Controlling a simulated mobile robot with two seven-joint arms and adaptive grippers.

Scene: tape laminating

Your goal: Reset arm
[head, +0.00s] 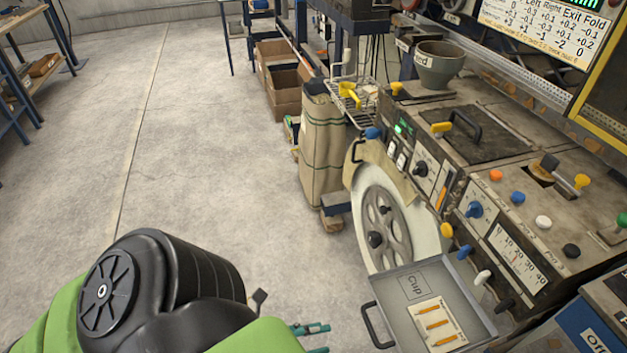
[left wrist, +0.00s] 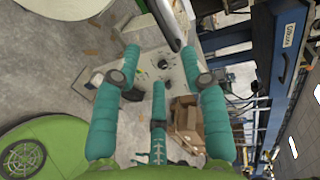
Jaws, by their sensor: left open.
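My left arm (head: 165,285), green and black, reaches in from the bottom left of the head view. Only the tips of my left gripper (head: 314,337) show there, teal, at the bottom edge over the floor, left of the grey tray. In the left wrist view my left gripper (left wrist: 161,55) shows its teal padded fingers spread wide apart, with nothing between them. The rest of the hand is hidden in the head view. My right gripper is in neither view.
A machine with knobs (head: 473,210) and a large wheel (head: 385,228) stands at right. The grey tray (head: 458,277) with a handle juts out low, near my left gripper. A sack (head: 322,150) and cardboard boxes (head: 286,100) stand behind. The floor (head: 215,150) at left is clear.

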